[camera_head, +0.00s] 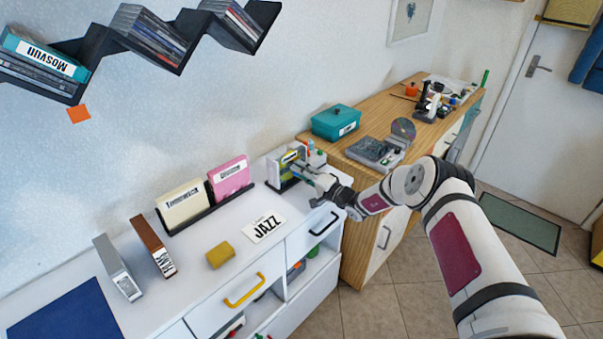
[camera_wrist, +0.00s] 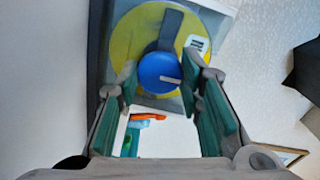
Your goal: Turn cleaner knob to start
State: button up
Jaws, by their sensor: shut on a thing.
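The disc cleaner (camera_head: 276,169) stands at the right end of the white cabinet top, against the wall, partly hidden by my gripper. In the wrist view its front carries a yellow disc (camera_wrist: 128,47) with a dark arm across it and a round blue knob (camera_wrist: 159,72) with a pale line pointing right. My gripper (camera_wrist: 160,76) is shut on the blue knob, with one finger at its left and one at its right. In the head view my gripper (camera_head: 301,172) reaches the cleaner's front from the right.
A JAZZ card (camera_head: 264,228) and a yellow sponge-like block (camera_head: 220,254) lie on the white cabinet top. Cream and pink cases (camera_head: 230,176) stand in a black rack left of the cleaner. A teal box (camera_head: 335,122) and a grey player (camera_head: 374,152) stand on the wooden counter.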

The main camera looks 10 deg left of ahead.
jog(key=o, duration=1.2)
jog(key=shift+c, duration=0.2)
jog(key=shift+d, duration=0.1)
jog(key=v, duration=1.1)
jog(key=shift+s+d, duration=0.25)
jog(key=shift+s, duration=0.1)
